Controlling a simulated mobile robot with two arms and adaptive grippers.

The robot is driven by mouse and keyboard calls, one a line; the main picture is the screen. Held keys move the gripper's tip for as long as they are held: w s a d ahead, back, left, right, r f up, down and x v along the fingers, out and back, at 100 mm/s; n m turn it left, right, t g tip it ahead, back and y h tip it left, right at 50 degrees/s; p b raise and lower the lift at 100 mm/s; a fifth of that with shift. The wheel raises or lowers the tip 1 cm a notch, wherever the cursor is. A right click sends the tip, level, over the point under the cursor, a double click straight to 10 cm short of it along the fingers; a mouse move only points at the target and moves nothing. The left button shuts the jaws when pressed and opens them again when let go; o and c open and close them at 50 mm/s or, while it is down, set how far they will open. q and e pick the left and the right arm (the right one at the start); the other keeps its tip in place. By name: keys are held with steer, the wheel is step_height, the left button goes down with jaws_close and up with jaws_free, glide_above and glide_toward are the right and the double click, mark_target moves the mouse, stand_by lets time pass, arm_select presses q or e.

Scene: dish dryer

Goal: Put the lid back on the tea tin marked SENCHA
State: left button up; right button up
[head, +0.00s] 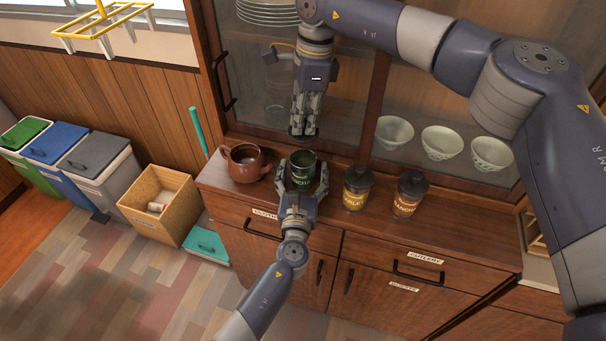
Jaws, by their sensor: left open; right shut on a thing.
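A green tea tin (302,168) stands upright and open-topped on the wooden counter, with small pale lettering that I cannot read with certainty. My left gripper (303,178) is open, its fingers on either side of the green tin; I cannot tell if they touch it. My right gripper (303,127) points down just above the tin, shut on a dark lid (301,138). The lid is mostly hidden by the fingers and is apart from the tin's rim.
A brown teapot (245,163) stands close left of the tin. Two lidded tins, one yellow-labelled (356,190) and one orange-labelled (407,196), stand to the right. A glass-doored cabinet with bowls (441,143) rises behind. The counter's right end (470,235) is clear.

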mark_target(304, 136)
arm_select(q)
steer(key=c, duration=1.6)
steer(key=shift+c, duration=0.2)
arm_select(e)
steer(key=shift+f, duration=2.45)
steer(key=shift+f, duration=0.9)
steer(key=shift+s+f, duration=0.1)
steer(key=shift+f, duration=0.5)
steer(key=o, duration=0.9)
